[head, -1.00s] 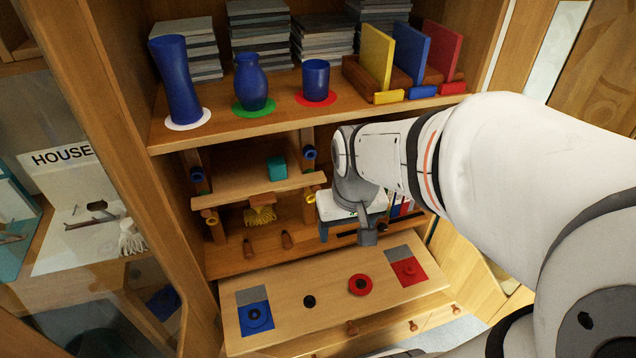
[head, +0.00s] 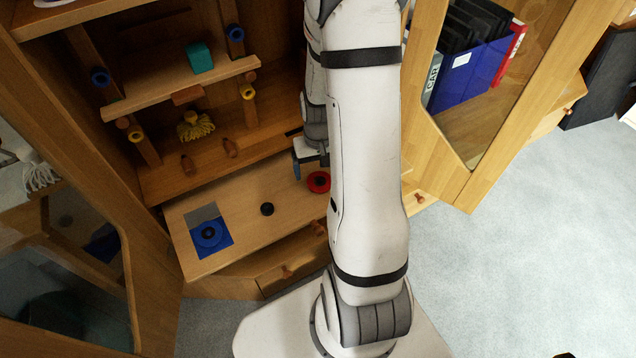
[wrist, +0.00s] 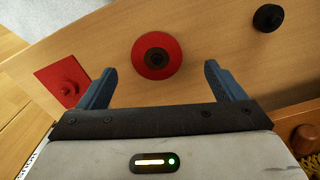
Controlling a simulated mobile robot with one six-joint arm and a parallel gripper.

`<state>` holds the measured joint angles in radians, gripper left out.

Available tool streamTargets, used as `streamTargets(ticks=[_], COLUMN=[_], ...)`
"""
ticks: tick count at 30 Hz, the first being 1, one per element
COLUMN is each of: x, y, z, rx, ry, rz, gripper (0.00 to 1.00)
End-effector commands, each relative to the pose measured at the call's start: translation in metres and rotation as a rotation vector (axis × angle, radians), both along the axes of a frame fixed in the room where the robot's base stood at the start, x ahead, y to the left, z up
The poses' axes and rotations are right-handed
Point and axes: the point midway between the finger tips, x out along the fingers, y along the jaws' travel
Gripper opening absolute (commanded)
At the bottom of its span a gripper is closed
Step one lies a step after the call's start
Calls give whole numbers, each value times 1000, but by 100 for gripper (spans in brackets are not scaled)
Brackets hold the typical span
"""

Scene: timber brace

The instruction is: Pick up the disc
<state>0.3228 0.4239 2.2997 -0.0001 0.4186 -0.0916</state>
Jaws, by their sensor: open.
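A red disc (wrist: 141,51) with a dark round centre lies flat on the light wooden board (wrist: 205,40). In the head view the red disc (head: 314,184) shows beside my arm, which partly covers it. My gripper (wrist: 160,72) is open, with its two blue fingers spread either side of the disc's near edge in the wrist view. Nothing is between the fingers, and no contact with the disc shows. In the head view my gripper (head: 306,162) is mostly hidden by my arm.
A small black knob (wrist: 267,17) stands right of the red disc in the wrist view. A red square (wrist: 55,80) with a small red knob is at left. Above the board is a shelf (head: 180,90) with a teal cube (head: 200,57). An open glazed door (head: 480,110) stands at right.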

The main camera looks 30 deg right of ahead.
Motion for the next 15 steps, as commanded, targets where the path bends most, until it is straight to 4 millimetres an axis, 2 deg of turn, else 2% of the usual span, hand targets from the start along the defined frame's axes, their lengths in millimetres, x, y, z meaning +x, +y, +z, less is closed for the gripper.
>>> streamTargets(ticks=[7, 10, 15], x=[5, 5, 6], y=[-6, -6, -6], z=[-38, -46, -47], rx=[0, 0, 0], ry=[2, 1, -1], rz=[2, 2, 2], gripper=[89, 89, 89])
